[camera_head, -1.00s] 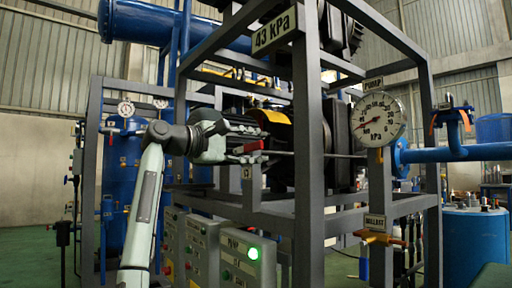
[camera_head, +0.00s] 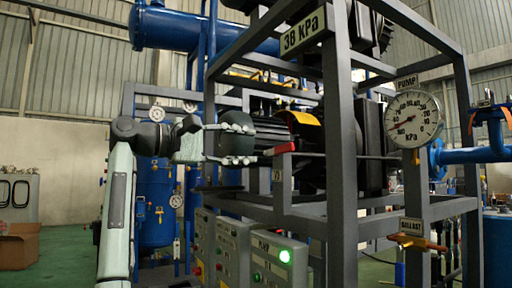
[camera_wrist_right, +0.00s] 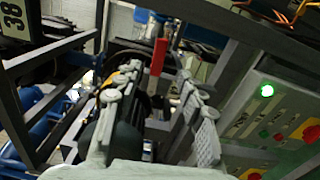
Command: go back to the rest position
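My right gripper (camera_head: 256,145) is in the middle of the head view, its arm rising from the lower left. Its two segmented fingers are apart with nothing between them. A red lever handle (camera_head: 284,148) on a horizontal rod is just right of the fingertips, apart from them. In the right wrist view the open fingers (camera_wrist_right: 157,72) point away from the camera, and the red handle (camera_wrist_right: 158,57) stands beyond the gap between them. My left gripper is in neither view.
The grey frame (camera_head: 338,160) around the pump stands close on the right. It carries a "38 kPa" sign (camera_head: 303,32), a dial gauge (camera_head: 412,119) and an orange ballast handle (camera_head: 416,242). Control boxes (camera_head: 270,258) with a lit green lamp are below. A cardboard box (camera_head: 20,246) is at left.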

